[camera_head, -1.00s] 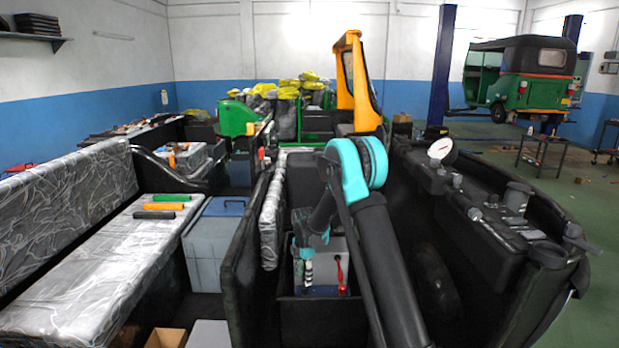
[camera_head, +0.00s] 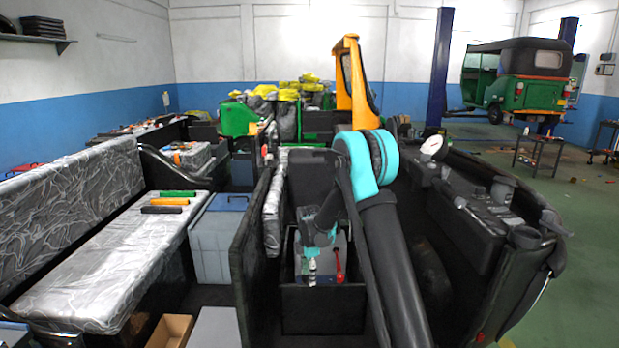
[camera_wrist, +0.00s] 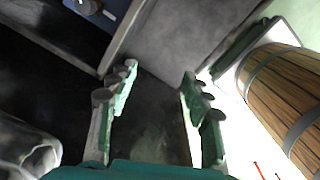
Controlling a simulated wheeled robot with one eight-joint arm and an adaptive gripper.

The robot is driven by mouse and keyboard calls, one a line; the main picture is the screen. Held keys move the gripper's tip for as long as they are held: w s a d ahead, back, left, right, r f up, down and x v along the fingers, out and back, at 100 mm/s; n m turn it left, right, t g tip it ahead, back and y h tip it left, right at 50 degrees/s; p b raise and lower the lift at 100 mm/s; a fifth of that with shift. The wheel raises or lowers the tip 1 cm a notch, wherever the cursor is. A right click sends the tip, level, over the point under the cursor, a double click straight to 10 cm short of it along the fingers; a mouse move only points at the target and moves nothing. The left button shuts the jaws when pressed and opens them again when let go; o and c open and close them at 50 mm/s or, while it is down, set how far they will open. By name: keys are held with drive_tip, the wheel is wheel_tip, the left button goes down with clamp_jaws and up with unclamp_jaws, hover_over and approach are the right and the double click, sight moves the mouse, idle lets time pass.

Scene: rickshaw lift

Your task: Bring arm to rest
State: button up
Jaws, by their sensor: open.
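My gripper (camera_wrist: 158,95) shows in the wrist view with two green-and-grey fingers spread apart and nothing between them. A dark surface lies behind the gap. In the head view my arm is folded, its turquoise elbow high in front of me and its wrist bent down over a dark open bin. The fingers are hard to make out there. I cannot tell whether the wrist touches the bin.
A silver-covered bench (camera_head: 120,270) at left carries several coloured rolls. A grey box (camera_head: 216,240) stands beside it. A dark vehicle side (camera_head: 500,260) with a gauge (camera_head: 432,146) is close at right.

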drive_tip(key=s+d+r+m+t, duration=0.2)
drive_tip(key=s+d+r+m, duration=1)
drive_tip(key=s, duration=0.3)
drive_tip(key=s+d+m+t, duration=0.1)
drive_tip(key=s+d+m, duration=0.2)
drive_tip(key=s, duration=0.6)
drive_tip(key=s+d+f+m+t, duration=0.1)
drive_tip(key=s+d+m, duration=0.3)
drive_tip(key=s+m, duration=0.3)
drive_tip(key=s, duration=0.3)
drive_tip(key=shift+d+f+m, duration=0.2)
drive_tip(key=shift+m, duration=0.1)
